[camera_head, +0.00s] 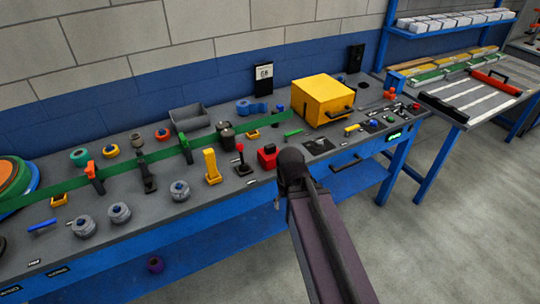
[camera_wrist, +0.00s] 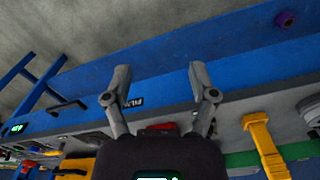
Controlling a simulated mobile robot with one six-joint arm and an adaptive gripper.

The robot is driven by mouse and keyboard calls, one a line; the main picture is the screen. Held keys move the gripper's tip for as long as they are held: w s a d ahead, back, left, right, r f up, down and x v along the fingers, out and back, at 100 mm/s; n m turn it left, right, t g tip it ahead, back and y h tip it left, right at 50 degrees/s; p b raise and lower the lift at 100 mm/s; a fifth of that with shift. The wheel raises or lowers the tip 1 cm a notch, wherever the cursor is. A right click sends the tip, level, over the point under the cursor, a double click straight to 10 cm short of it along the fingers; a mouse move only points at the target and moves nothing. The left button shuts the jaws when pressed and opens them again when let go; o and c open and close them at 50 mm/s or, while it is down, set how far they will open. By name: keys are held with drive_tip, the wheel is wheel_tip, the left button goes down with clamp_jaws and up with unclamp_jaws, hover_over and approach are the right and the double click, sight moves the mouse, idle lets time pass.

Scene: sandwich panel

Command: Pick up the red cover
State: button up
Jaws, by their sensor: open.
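The red cover (camera_head: 267,157) is a small red block-like piece near the front edge of the workbench, left of my arm in the head view. In the wrist view a red piece (camera_wrist: 160,127), which looks like the same cover, shows between the finger bases, partly hidden by my gripper's body. My gripper (camera_wrist: 160,70) is open, its two grey fingers spread with nothing between the tips. The fingertips overlap the blue front of the bench in that picture. In the head view my arm hides most of the gripper.
A yellow box with a black handle (camera_head: 323,99) stands behind and right of the red cover. A black-and-red joystick (camera_head: 242,160) and a yellow upright piece (camera_head: 211,167) stand to its left. A green strip (camera_head: 130,164) runs along the bench. Open floor lies right of my arm.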

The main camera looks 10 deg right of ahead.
drive_tip(key=shift+o, duration=0.3)
drive_tip(key=shift+w+r, duration=0.25)
drive_tip(key=shift+w, duration=0.1)
wheel_tip(320, 180, up, 13)
drive_tip(key=n+p, duration=0.4)
drive_tip(key=p, duration=0.9)
hover_over(270, 145)
drive_tip(key=shift+a, duration=0.15)
drive_tip(key=shift+f, duration=0.15)
wheel_tip(270, 145, down, 8)
drive_tip(key=b, duration=0.8)
drive_tip(key=shift+f, duration=0.25)
drive_tip(key=shift+s+d+f+b, duration=0.1)
drive_tip(key=shift+f+b, duration=1.2)
drive_tip(key=shift+b, duration=0.1)
drive_tip(key=shift+d+f+b, duration=0.1)
drive_tip(key=shift+f+b, duration=1.2)
drive_tip(key=shift+b, duration=0.1)
drive_tip(key=c, duration=1.2)
